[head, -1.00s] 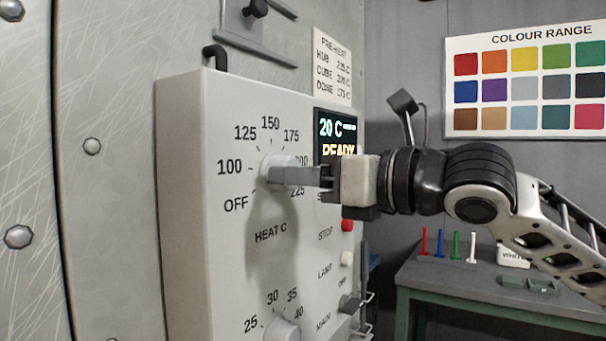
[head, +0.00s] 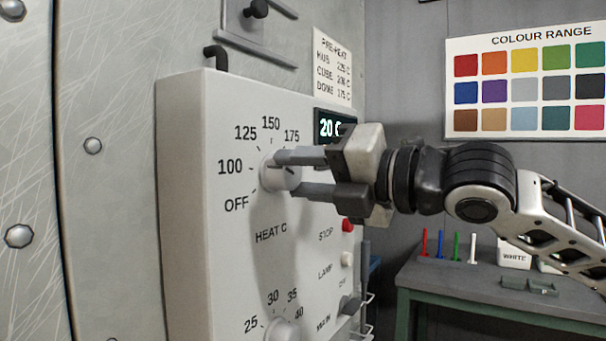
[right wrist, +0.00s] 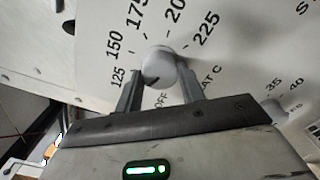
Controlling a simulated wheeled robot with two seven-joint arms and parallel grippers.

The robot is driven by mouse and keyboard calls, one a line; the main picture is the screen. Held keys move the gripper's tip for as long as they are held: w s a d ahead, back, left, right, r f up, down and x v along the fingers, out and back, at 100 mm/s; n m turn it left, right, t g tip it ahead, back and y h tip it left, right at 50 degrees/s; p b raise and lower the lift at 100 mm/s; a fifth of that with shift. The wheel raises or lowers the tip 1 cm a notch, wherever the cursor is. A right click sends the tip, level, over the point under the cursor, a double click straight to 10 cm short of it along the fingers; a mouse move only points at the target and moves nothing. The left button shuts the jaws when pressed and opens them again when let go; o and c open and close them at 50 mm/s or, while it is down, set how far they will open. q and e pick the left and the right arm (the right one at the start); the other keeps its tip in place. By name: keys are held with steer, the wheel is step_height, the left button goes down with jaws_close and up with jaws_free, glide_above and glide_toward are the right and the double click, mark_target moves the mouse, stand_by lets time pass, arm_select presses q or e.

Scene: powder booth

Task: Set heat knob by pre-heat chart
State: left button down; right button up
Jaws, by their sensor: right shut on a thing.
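The white heat knob (head: 270,176) sits on the grey control panel (head: 185,200), inside a ring of marks from OFF through 100, 125, 150 and 175; the higher marks are hidden behind my gripper. My right gripper (head: 284,172) is shut on the knob, one finger above and one below it. The pre-heat chart (head: 332,70) lists hub, cube and dome, apparently 225, 200 and 175 C.
A display (head: 327,126) reading 20 C is partly covered by my gripper. A lower dial (head: 280,329), a red stop button (head: 347,225) and a lamp button (head: 348,259) share the panel. A bench (head: 480,300) and a colour chart (head: 530,80) stand behind on the right.

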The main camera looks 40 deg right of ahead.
steer(key=m, duration=0.3)
steer(key=shift+r+m, duration=0.1)
steer(key=shift+m, duration=0.3)
steer(key=m, duration=0.3)
steer(key=shift+m, duration=0.3)
steer(key=m, duration=0.3)
steer(key=shift+m, duration=0.4)
steer(key=m, duration=0.3)
steer(key=shift+m, duration=0.3)
steer(key=m, duration=1.1)
steer(key=shift+p, duration=0.35)
steer(key=shift+m, duration=1.7)
steer(key=shift+f, duration=0.2)
